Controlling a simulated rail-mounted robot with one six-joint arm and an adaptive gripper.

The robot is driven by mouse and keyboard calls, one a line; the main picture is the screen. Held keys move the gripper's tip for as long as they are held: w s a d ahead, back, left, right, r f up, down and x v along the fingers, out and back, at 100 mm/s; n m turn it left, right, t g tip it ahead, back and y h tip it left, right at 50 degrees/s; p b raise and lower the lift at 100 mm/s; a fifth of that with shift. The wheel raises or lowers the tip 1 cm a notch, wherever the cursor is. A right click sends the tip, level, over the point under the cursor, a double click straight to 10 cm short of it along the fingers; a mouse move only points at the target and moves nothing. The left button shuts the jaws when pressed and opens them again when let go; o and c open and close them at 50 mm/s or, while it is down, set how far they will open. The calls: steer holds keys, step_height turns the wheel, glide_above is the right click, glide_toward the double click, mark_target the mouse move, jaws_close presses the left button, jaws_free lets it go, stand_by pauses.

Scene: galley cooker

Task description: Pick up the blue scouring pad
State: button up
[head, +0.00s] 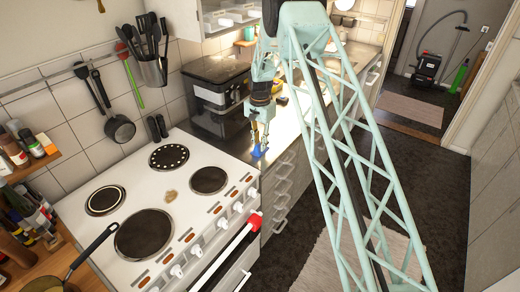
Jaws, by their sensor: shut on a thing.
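The blue scouring pad (257,152) is small in the head view, at the tips of my gripper (259,143). The fingers partly cover the pad. I cannot tell whether the pad touches the counter or is held a little above it.
The white cooker (172,193) stands in front, with a frying pan (80,268) at its left front. A black and silver appliance (217,90) stands behind my gripper against the wall. Utensils hang on the left wall. The dark floor (440,185) at right is mostly clear.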

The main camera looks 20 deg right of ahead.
steer(key=shift+r, duration=0.1)
steer(key=shift+r+b, duration=0.35)
steer(key=shift+r, duration=1.35)
steer(key=s+a+r+b, duration=0.1)
steer(key=s+b, duration=0.1)
steer(key=s, duration=1.4)
steer(key=shift+a+r, duration=0.15)
steer(key=shift+r, duration=0.05)
steer(key=o, duration=0.3)
steer(key=shift+c, duration=1.3)
steer(key=shift+w+a, duration=0.1)
